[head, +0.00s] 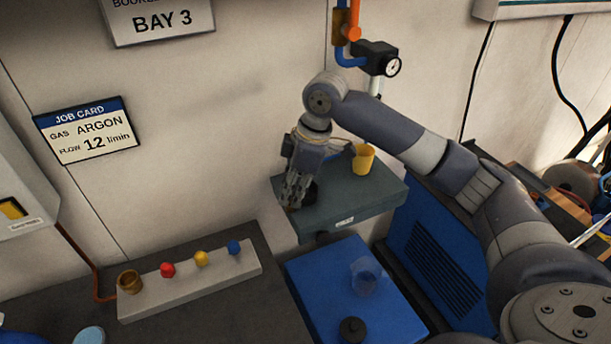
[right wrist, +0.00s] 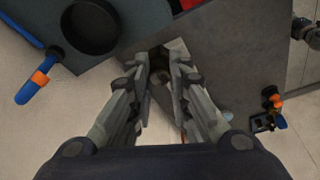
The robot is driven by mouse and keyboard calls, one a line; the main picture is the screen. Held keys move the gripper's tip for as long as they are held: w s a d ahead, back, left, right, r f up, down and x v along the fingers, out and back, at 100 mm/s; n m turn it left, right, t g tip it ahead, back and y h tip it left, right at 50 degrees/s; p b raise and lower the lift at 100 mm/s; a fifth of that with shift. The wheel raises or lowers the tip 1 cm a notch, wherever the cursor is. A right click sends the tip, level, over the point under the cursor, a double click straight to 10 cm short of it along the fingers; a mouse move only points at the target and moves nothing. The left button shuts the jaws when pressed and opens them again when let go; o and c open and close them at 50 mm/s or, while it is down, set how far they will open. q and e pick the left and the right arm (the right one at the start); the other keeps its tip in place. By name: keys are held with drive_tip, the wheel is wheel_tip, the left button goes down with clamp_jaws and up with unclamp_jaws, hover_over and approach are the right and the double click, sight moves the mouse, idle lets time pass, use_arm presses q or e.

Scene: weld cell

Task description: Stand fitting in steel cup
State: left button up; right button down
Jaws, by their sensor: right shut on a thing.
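My right gripper (head: 293,204) points down at the left end of the grey-green shelf (head: 375,197). It is shut on a small brownish fitting (right wrist: 160,64), which shows between the fingertips in the right wrist view and is mostly hidden by them. In that view a dark round open cup (right wrist: 91,27), seemingly the steel cup, stands on the shelf, apart from the fingertips (right wrist: 165,58) and up and left of them. In the head view the cup is largely hidden behind the fingers. My left gripper is not in view.
A yellow cup (head: 363,160) stands farther right on the shelf. Below are a blue surface (head: 322,273) with a clear bluish cup (head: 367,281) and a black round part (head: 352,328), and a pale block (head: 190,284) with coloured knobs. A gauge (head: 393,67) is on the wall.

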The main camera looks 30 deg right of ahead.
drive_tip(key=w+d, duration=0.2)
drive_tip(key=w+d+p, duration=0.1)
drive_tip(key=w+d, duration=0.1)
drive_tip(key=w+d+p, duration=0.1)
drive_tip(key=w+d, duration=0.1)
drive_tip(key=shift+d+f, duration=0.1)
drive_tip(key=shift+f, duration=0.25)
drive_tip(key=shift+w+d, duration=0.15)
drive_tip(key=shift+d, duration=0.05)
wheel_tip(320, 180, down, 3)
drive_tip(key=shift+r+p, duration=0.15)
drive_tip(key=shift+p, duration=1)
drive_tip(key=shift+f, duration=0.5)
drive_tip(key=shift+f, duration=0.1)
drive_tip(key=c, duration=1.8)
unclamp_jaws()
